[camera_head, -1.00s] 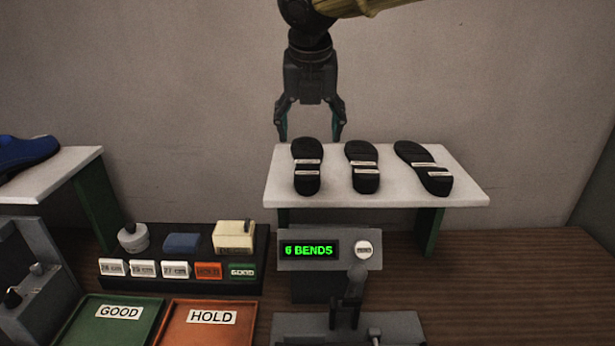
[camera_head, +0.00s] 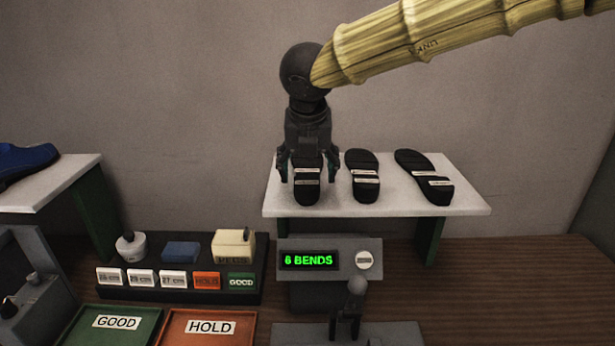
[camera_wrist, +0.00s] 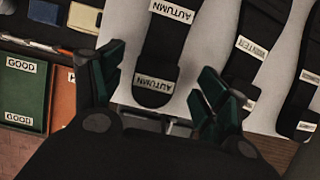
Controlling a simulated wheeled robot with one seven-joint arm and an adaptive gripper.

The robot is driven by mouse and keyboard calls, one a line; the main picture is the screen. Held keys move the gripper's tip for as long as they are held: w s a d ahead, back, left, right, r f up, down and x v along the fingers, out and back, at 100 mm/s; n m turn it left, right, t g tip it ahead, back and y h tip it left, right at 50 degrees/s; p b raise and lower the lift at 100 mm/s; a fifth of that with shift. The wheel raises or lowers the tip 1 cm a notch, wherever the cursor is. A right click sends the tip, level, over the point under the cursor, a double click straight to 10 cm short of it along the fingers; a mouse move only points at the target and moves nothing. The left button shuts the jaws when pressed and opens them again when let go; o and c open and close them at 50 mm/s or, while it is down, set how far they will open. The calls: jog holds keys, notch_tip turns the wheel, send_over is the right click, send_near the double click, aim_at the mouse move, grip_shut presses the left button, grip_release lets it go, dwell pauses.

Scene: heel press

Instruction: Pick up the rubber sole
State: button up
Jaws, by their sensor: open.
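Several black rubber soles with white labels lie on a white raised shelf (camera_head: 400,205). The leftmost sole (camera_head: 307,190) carries labels reading AUTUMN in the wrist view (camera_wrist: 158,60). The middle sole (camera_head: 363,180) has a label that seems to read WINTER in the wrist view (camera_wrist: 246,60). The right sole (camera_head: 425,176) lies at a slant. My gripper (camera_head: 307,178) is open over the leftmost sole, pointing down, with a finger on either side of it. In the wrist view the fingers (camera_wrist: 158,88) stand apart with the sole's end between them. The head view hides this sole's upper part behind my gripper.
A device reading "6 BENDS" (camera_head: 309,260) stands in front of the shelf. A green GOOD tray (camera_head: 140,326) and an orange HOLD tray (camera_head: 178,338) lie front left. A dark rack (camera_head: 185,293) holds labelled blocks. A blue shoe (camera_head: 25,160) sits on a left shelf.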

aim_at(307, 178)
jog(key=shift+x, duration=1.55)
jog(key=shift+a, duration=0.1)
jog(key=c, duration=1.2)
